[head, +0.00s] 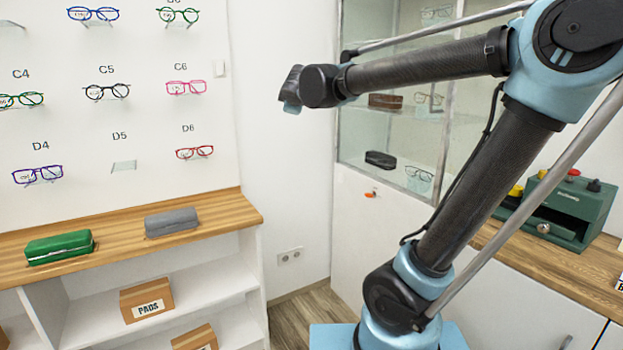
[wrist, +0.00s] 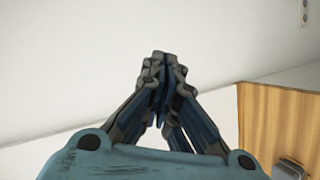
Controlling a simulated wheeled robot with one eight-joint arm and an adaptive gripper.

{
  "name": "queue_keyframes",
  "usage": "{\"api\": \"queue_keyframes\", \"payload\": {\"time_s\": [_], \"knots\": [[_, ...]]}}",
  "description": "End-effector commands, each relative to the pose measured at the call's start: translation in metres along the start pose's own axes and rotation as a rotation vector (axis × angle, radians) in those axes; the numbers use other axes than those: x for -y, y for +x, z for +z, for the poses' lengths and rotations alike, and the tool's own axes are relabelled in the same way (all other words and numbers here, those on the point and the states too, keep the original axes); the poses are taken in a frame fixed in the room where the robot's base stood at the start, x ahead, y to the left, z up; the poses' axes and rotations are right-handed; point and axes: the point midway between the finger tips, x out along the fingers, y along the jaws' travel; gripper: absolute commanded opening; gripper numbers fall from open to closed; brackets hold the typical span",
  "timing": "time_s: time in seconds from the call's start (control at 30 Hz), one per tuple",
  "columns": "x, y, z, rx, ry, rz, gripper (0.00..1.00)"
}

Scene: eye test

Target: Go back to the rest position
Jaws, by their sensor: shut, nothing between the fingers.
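My gripper (wrist: 160,62) is shut and empty in the wrist view, its fingertips together in front of a plain pale wall. In the head view my arm rises from the lower middle, bends at the upper right and reaches left. The end of the arm is raised in front of the white wall and the glass cabinet's left edge. The gripper fingers are hard to make out in the head view. Nothing touches the gripper.
A wooden shelf top (head: 120,250) at left bears a green case (head: 60,247) and a grey case (head: 171,222). Glasses hang above on a display wall (head: 130,70). A glass cabinet (head: 350,130) stands behind my arm. A green machine (head: 568,212) stands on the right counter (head: 560,264).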

Motion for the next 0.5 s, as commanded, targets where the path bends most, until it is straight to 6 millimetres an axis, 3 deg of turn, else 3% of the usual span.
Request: {"api": "queue_keyframes", "payload": {"time_s": [0.03,0.2,0.37,0.5], "knots": [[0.009,-0.004,0.032,0.055,0.053,-0.02,0.0],[0.05,-0.025,0.127,0.239,0.249,-0.1,0.0],[0.103,-0.057,0.204,0.408,0.443,-0.179,0.0],[0.159,-0.093,0.26,0.553,0.622,-0.253,0.0]]}}
